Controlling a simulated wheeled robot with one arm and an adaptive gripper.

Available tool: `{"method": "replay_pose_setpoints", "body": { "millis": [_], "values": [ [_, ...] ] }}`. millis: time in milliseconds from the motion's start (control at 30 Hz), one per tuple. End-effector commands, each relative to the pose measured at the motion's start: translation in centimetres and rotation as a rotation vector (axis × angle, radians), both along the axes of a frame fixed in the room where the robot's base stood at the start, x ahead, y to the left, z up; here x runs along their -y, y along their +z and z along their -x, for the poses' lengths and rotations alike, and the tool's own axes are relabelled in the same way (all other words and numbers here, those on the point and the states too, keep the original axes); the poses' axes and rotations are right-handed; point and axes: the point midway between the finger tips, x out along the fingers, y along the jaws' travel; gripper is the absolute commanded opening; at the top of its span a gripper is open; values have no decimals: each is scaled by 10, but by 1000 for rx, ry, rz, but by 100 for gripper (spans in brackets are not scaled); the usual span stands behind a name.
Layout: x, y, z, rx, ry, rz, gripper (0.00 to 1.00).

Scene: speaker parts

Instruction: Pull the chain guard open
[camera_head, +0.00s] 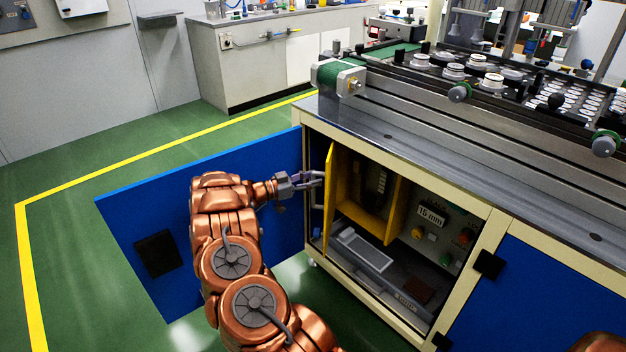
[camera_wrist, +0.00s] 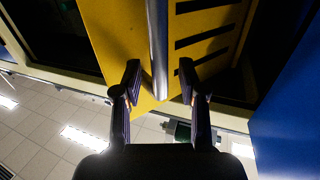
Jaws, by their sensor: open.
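The chain guard (camera_head: 330,190) is a yellow panel inside the open cabinet, seen nearly edge-on at the left of the opening. In the wrist view the yellow guard (camera_wrist: 115,35) fills the upper middle, with a slotted yellow face to the right. A silver bar handle (camera_wrist: 158,45) runs down in front of it. My gripper (camera_head: 312,180) is at the guard's left side, beside the handle. In the wrist view my gripper (camera_wrist: 160,72) is open, with one finger on each side of the bar and gaps visible. The arm and fingers hide part of the handle in the head view.
The blue cabinet door (camera_head: 125,215) stands wide open at the left, behind my arm. The cabinet interior holds a grey tray (camera_head: 362,250) and a control panel with buttons (camera_head: 440,235). A conveyor (camera_head: 480,75) runs above. Green floor is clear at the left.

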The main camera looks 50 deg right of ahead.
Motion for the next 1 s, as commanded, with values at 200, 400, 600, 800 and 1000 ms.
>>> {"method": "replay_pose_setpoints", "body": {
  "millis": [200, 400, 600, 800, 1000],
  "values": [
    [-30, 0, -20, 1, 7, 1, 41],
    [-64, 0, -39, -2, 4, 1, 41],
    [-88, 0, -52, 0, 3, 0, 41],
    [-98, 0, -58, 2, 2, 0, 41],
    [-99, 0, -59, 1, 2, 0, 41]
  ]
}}
